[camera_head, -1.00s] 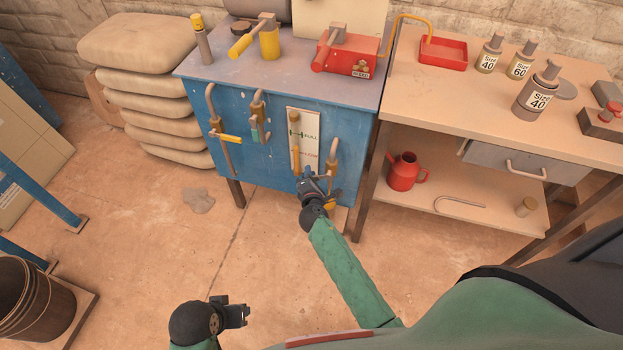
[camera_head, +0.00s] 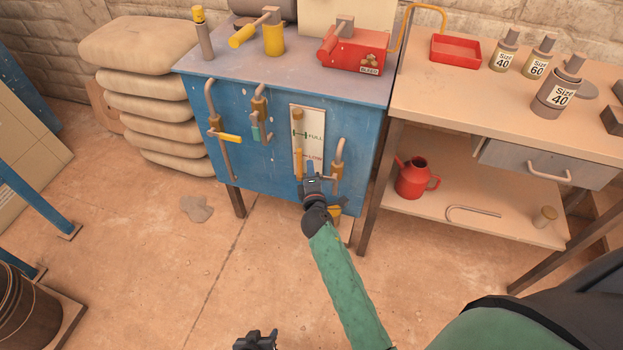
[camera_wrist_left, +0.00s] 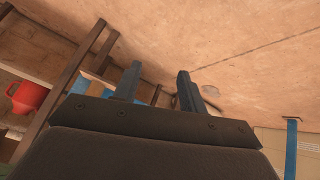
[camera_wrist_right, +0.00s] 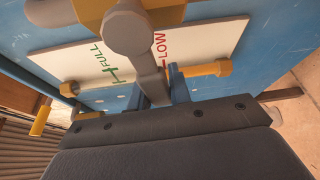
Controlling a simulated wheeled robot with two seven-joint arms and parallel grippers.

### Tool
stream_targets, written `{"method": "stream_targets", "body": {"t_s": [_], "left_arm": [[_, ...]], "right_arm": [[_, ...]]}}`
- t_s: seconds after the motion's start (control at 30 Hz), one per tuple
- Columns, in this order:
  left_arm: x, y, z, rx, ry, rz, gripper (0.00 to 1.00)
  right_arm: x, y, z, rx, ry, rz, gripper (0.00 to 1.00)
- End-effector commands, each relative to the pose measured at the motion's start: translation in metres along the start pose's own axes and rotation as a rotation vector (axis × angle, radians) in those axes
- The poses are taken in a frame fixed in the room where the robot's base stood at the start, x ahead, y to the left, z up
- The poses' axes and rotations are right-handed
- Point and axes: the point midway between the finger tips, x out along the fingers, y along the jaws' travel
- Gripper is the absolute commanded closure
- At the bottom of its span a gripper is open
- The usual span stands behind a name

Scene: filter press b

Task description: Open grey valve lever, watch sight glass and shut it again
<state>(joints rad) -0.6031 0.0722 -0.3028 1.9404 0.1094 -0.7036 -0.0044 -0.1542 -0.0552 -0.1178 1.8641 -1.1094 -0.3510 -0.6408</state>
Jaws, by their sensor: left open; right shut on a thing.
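The sight glass (camera_head: 298,142) is a vertical tube on a white plate marked FULL and LOW, on the front of a blue cabinet. Its lower part looks yellow. My right gripper (camera_head: 311,168) is at the plate's lower end, beside the right-hand valve pipe (camera_head: 337,163). In the right wrist view, the grey valve lever (camera_wrist_right: 150,72) runs from its round hub down between the fingers of that gripper (camera_wrist_right: 158,82), which is shut on it. The lever hides part of the sight glass there. My left gripper (camera_head: 260,341) is open and empty at the bottom edge; its fingers (camera_wrist_left: 157,85) stand apart.
Two other valves, one with a yellow handle (camera_head: 229,137) and one with a teal handle (camera_head: 255,132), are further left on the cabinet. A bench (camera_head: 440,107) with a red can (camera_head: 413,178) on its shelf stands right.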

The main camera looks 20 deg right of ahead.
Motion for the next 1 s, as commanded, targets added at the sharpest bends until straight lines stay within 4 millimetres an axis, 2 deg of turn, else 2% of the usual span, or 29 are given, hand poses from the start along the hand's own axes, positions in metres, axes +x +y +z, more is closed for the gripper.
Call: {"method": "stream_targets", "body": {"t_s": [0.03, 0.2, 0.9, 0.93, 1.0], "left_arm": [[0.014, -0.004, 0.014, -0.001, 0.009, -0.003, 0.58], [0.038, -0.011, 0.039, -0.002, 0.047, -0.01, 0.58], [0.042, -0.012, 0.042, -0.003, 0.051, -0.01, 0.58], [0.042, -0.012, 0.043, -0.003, 0.051, -0.01, 0.58], [0.042, -0.012, 0.043, -0.003, 0.05, -0.01, 0.58]], "right_arm": [[0.0, -0.002, 0.0, 0.017, -0.001, 0.007, 1.0], [0.0, 0.003, 0.0, 0.063, -0.001, 0.026, 1.0], [0.0, 0.009, 0.001, 0.105, -0.001, 0.043, 1.0], [0.0, 0.009, 0.001, 0.105, -0.001, 0.043, 0.78], [0.0, 0.009, 0.001, 0.105, -0.001, 0.043, 0.65]]}}
